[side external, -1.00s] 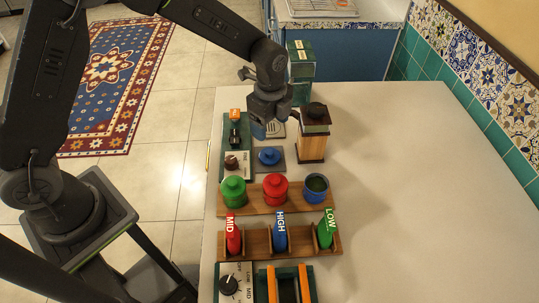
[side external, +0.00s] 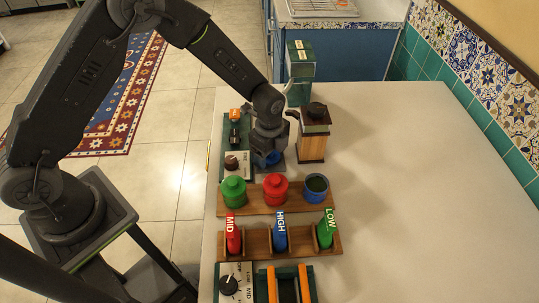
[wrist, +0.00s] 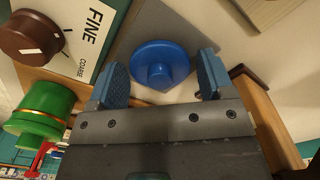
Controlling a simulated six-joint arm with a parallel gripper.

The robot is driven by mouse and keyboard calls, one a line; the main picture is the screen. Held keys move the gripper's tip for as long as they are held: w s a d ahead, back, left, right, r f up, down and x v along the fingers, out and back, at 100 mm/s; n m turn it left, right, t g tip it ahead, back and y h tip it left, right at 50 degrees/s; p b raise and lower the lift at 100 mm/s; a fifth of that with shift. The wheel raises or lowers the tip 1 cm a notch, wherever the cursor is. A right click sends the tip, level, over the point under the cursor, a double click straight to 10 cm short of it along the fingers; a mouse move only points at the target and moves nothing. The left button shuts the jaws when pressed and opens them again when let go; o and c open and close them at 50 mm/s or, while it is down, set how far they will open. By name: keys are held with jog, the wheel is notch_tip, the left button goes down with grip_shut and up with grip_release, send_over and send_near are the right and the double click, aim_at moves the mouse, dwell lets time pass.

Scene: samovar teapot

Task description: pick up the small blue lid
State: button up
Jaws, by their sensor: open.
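The small blue lid (wrist: 160,65) is a round disc with a knob, lying on a grey square pad (wrist: 199,25) in the wrist view. My gripper (wrist: 158,80) is open, with one finger on each side of the lid's near edge; I cannot tell whether either finger touches it. In the side external view, my gripper (side external: 270,156) is low over the pad and hides most of the lid (side external: 273,158). An open blue canister (side external: 316,189) stands on the wooden rack (side external: 250,204) nearby, without a lid on it.
Green (side external: 233,190) and red (side external: 275,189) lidded canisters stand just in front of my gripper. A wooden grinder (side external: 313,135) stands close on the right, and a dial panel (side external: 236,164) on the left. The table's right side is clear.

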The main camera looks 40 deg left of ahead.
jog(key=c, duration=0.7)
jog(key=shift+r, duration=0.15)
